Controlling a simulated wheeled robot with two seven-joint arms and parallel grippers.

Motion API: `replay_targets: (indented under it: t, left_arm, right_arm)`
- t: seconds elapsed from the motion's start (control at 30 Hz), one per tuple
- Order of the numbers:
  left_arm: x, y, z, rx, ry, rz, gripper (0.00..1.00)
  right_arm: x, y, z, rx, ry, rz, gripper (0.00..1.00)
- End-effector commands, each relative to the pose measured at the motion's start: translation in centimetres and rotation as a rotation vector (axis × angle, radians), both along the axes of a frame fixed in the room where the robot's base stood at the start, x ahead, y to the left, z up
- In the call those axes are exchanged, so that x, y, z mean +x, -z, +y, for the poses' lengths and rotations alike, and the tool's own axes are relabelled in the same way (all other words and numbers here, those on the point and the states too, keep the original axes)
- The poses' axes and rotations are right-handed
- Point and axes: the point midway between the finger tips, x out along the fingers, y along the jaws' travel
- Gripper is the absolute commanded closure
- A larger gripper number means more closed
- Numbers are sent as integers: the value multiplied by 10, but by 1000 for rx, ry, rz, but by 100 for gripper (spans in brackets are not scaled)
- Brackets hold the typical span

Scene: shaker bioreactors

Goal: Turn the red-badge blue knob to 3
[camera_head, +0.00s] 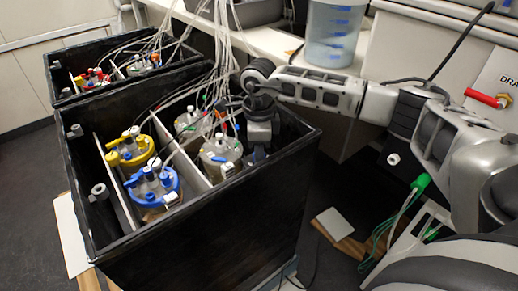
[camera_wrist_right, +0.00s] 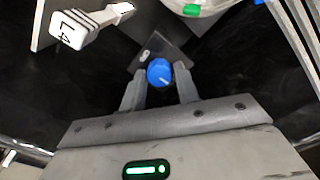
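A blue knob (camera_wrist_right: 159,71) sits on a small dark grey plate (camera_wrist_right: 172,48) in the right wrist view. A small pale mark shows on the knob's lower right. No red badge or readable scale shows by it, and I cannot pick the knob out in the head view. My right gripper (camera_wrist_right: 160,82) points at the knob, with one finger on each side of it. The fingers are apart, and I cannot tell whether they touch it. In the head view my right gripper (camera_head: 259,150) reaches down inside the black box's right edge. My left gripper is not in view.
The large black box (camera_head: 215,235) holds several lidded vessels, including yellow (camera_head: 130,150) and blue (camera_head: 153,187) ones, with many tubes above. A white labelled part (camera_wrist_right: 82,28) is near the right wrist. A second black box (camera_head: 70,55) stands behind. A bucket (camera_head: 335,35) is on the counter.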

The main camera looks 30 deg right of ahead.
Motion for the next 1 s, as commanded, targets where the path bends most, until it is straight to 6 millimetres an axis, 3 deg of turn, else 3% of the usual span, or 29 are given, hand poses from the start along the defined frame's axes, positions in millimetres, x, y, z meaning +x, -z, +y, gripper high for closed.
replay_targets:
  t: [0.33,0.47,1.0]
  left_arm:
    - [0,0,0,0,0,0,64]
    - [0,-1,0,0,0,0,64]
    - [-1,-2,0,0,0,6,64]
  right_arm:
    - [0,-1,0,0,1,0,52]
    - [0,-10,0,-1,2,-1,52]
    - [1,-129,0,0,1,-4,52]
